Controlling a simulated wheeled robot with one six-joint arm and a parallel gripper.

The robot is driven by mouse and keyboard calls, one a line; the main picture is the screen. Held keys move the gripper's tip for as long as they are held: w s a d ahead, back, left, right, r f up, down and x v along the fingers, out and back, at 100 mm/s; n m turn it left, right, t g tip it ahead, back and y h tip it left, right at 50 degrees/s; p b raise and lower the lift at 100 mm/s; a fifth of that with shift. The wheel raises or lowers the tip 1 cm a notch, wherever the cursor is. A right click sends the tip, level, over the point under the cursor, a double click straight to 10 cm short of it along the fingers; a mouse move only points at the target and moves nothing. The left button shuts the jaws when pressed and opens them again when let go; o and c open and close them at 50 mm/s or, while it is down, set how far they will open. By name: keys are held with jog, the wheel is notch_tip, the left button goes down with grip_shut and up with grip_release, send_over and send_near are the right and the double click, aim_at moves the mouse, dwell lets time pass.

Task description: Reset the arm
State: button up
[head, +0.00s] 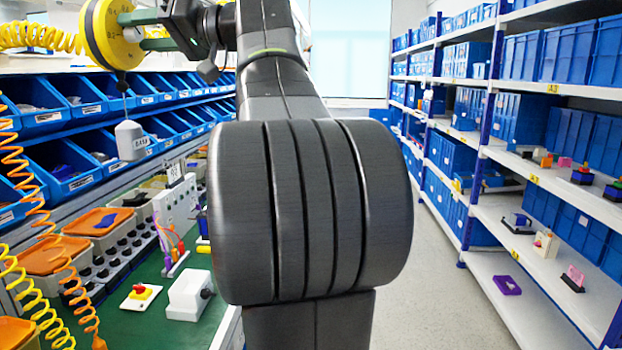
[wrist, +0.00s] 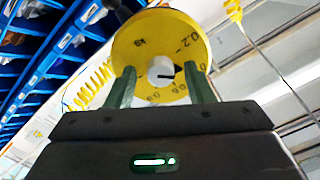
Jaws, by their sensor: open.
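The rotary switch is a round yellow dial with a printed scale and "kg", seen face-on in the wrist view (wrist: 187,30) and at a slant in the head view (head: 95,30). A white knob (wrist: 160,70) with a black pointer mark sits at its middle. My gripper (wrist: 160,78) has its two green fingers apart, one on each side of the knob, with visible gaps between them and the knob. In the head view my gripper (head: 128,30) reaches in from the right, its fingertips close to the dial's face. My dark arm fills the middle of the head view.
A grey weight (head: 130,140) hangs on a line below the dial. Blue bins (head: 75,95) line the left wall above a green workbench (head: 135,320). Coiled yellow and orange hoses hang at left. Shelves with blue crates (head: 570,50) stand at right, beside a clear floor aisle.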

jog(key=m+p, duration=0.1)
jog(key=m, duration=0.2)
jog(key=shift+d+r+p, duration=0.2)
jog(key=shift+r+p, duration=0.05)
jog(key=shift+p, duration=0.15)
jog(key=m+p, duration=0.3)
jog(key=m, duration=0.1)
jog(key=shift+m, duration=0.4)
jog(key=m+p, duration=0.2)
jog(key=m, duration=0.1)
jog(key=shift+f+m, duration=0.1)
jog(key=shift+m, duration=0.3)
jog(key=shift+f+m+p, duration=0.15)
jog(key=shift+m+p, duration=0.75)
jog(key=shift+m, duration=0.5)
jog(key=shift+f, duration=0.1)
